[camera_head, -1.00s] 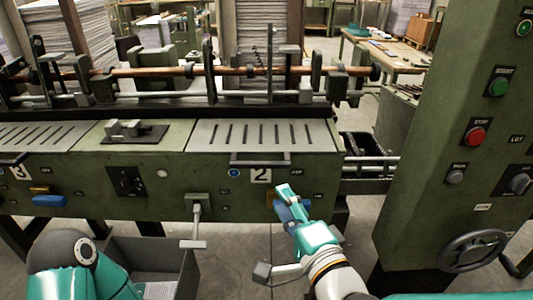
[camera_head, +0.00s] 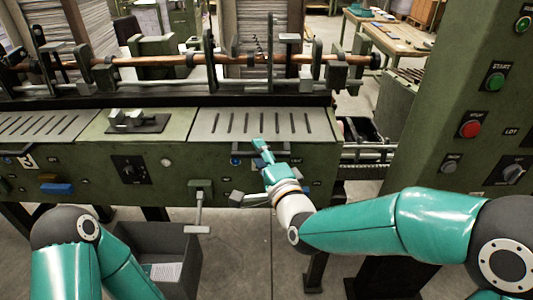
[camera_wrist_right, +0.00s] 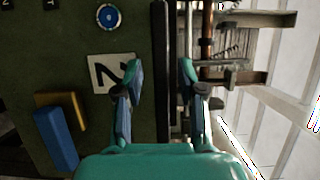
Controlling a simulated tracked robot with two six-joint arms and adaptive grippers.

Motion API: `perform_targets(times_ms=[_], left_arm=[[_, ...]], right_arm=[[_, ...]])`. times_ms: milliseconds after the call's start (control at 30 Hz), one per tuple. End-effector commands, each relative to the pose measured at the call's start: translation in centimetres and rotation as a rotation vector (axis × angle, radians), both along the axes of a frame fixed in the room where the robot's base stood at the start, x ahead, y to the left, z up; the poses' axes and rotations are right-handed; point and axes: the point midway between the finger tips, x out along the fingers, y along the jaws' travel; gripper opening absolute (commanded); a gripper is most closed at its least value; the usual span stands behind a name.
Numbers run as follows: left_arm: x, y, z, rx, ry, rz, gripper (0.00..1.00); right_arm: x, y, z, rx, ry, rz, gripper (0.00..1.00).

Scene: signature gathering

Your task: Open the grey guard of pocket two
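The grey slotted guard (camera_head: 262,125) of pocket two lies flat, closed, on top of the green machine. Its front edge and bar handle are partly hidden in the head view by my right gripper (camera_head: 261,152). In the right wrist view my right gripper (camera_wrist_right: 161,78) is open, its two fingers on either side of a dark bar (camera_wrist_right: 161,40), which looks like the guard's handle. I cannot tell whether the fingers touch it. The "2" label (camera_wrist_right: 110,73) is partly behind one finger. My left arm shows at the lower left; its gripper is not in view.
A T-shaped lever (camera_head: 199,210) sticks out below and left of the right gripper. A grey bin (camera_head: 190,262) stands on the floor. Yellow (camera_wrist_right: 58,110) and blue (camera_wrist_right: 52,138) blocks sit near the label. A control cabinet (camera_head: 470,90) stands at the right.

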Motion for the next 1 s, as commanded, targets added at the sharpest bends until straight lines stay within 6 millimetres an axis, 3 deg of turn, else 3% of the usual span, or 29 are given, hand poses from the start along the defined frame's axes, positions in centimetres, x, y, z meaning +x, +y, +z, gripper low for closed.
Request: perform_targets(times_ms=[133,367,667,700,1000], left_arm=[[0.0,0.0,0.0,0.0,0.0,0.0,0.4],[0.0,0.0,0.0,0.0,0.0,0.0,0.4],[0.0,0.0,0.0,0.0,0.0,0.0,0.4],[0.0,0.1,0.0,0.0,0.0,0.002,0.4],[0.0,0.0,0.8,0.0,0.0,0.0,0.4]], right_arm=[[0.0,0.0,0.0,0.0,0.0,0.0,0.38],[0.0,0.0,0.0,0.0,0.0,0.0,0.0],[-0.1,-0.1,-0.1,-0.001,0.002,0.0,0.0],[-0.1,-1.5,-0.1,-0.002,0.004,-0.003,0.0],[-0.1,0.3,0.7,-0.001,0.028,0.005,0.0]])
